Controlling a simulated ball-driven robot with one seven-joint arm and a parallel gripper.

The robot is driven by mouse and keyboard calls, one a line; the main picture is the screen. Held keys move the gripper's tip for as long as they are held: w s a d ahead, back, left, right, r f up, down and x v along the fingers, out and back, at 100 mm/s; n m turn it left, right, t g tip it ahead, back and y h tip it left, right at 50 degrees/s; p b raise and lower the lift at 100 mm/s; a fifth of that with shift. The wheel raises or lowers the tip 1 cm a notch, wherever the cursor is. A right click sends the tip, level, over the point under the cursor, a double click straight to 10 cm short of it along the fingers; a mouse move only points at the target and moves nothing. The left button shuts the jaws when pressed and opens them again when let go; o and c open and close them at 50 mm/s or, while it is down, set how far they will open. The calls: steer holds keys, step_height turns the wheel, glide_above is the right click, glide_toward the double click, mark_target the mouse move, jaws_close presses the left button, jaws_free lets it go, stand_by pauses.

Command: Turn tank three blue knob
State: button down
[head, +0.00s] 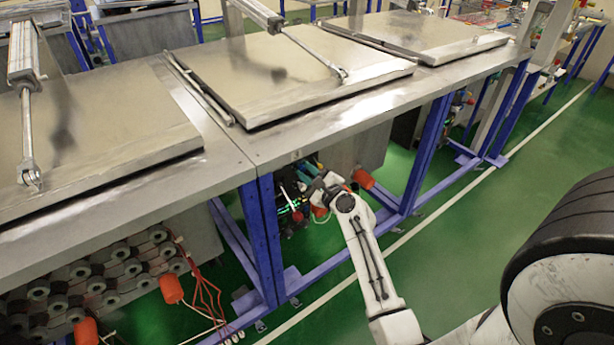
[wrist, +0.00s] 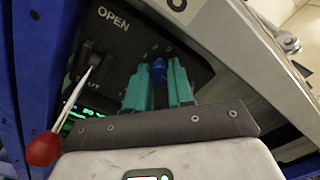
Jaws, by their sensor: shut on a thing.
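The blue knob (wrist: 159,70) sits on a black control panel (wrist: 116,48) in the wrist view. My gripper (wrist: 160,74) has two teal fingers, one on each side of the knob, and is shut on it. In the head view my gripper (head: 304,172) reaches under the edge of the metal bench top, and the knob is hidden there. The panel carries the word OPEN and small white digits close above the knob.
A lever with a red ball end (wrist: 44,149) stands left of my gripper in the wrist view. A blue frame post (head: 263,240) stands left of my arm. Metal lids (head: 290,75) lie on the bench above.

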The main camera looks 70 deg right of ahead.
steer(key=n+b, duration=0.2)
steer(key=n, duration=0.1)
steer(key=shift+f+n, duration=0.2)
steer(key=shift+n, duration=0.1)
steer(key=n+b, duration=0.2)
steer(key=n, duration=0.1)
steer(key=shift+n, duration=0.3)
steer(key=n+b, duration=0.3)
steer(key=shift+n, duration=0.4)
steer(key=n+b, duration=0.3)
steer(key=n, duration=0.1)
steer(key=n+b, duration=0.4)
steer(key=n, duration=0.2)
steer(key=shift+n, duration=0.4)
steer(key=n+b, duration=0.3)
steer(key=n, duration=0.2)
steer(key=shift+n, duration=0.4)
steer(key=c, duration=1)
jaws_free()
steer(key=shift+r, duration=0.15)
